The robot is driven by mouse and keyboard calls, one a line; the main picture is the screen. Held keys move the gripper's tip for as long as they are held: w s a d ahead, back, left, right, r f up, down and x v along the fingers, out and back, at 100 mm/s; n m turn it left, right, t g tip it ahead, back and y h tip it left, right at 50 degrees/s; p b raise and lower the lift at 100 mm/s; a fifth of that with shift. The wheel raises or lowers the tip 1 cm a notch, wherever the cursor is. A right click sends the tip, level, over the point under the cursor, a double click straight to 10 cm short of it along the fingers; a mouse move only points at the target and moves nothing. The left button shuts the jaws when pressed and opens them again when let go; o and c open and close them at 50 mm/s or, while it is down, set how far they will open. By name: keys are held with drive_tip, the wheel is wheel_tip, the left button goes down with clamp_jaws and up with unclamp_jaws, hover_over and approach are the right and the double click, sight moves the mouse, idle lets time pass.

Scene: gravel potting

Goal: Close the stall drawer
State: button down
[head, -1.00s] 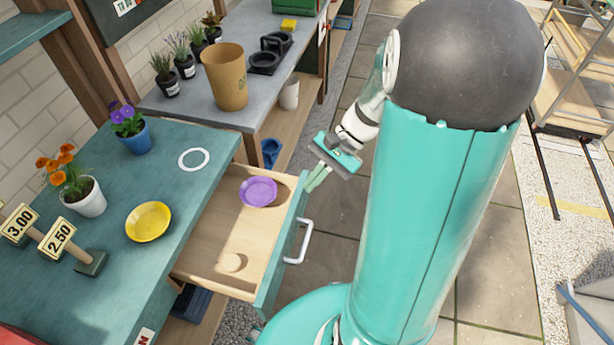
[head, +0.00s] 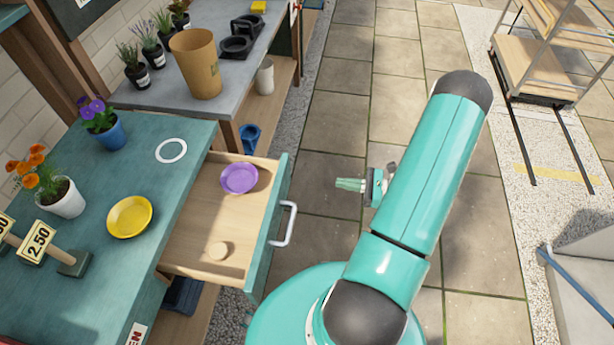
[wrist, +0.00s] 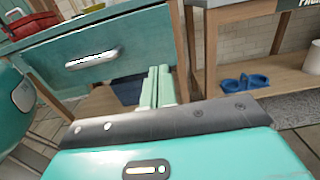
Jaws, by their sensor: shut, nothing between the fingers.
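The stall drawer (head: 273,225) stands pulled out from the teal stall table (head: 95,255) in the head view. Its white bar handle (head: 287,223) faces right.
On the tabletop are a yellow saucer (head: 130,217), a blue-potted purple flower (head: 104,130), an orange flower in a white pot (head: 62,198) and a price sign (head: 38,241). A grey bench (head: 150,97) stands behind. Paving right of the drawer is clear.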

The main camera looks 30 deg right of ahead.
sight(219, 167)
drive_tip(key=x, duration=1.4)
drive_tip(key=shift+s, duration=0.1)
drive_tip(key=x, duration=2.4)
drive_tip(key=shift+a+f, duration=0.1)
drive_tip(key=shift+a, duration=0.1)
drive_tip(key=shift+w+a, duration=0.2)
drive_tip(key=shift+a, duration=0.05)
drive_tip(key=shift+w, duration=0.1)
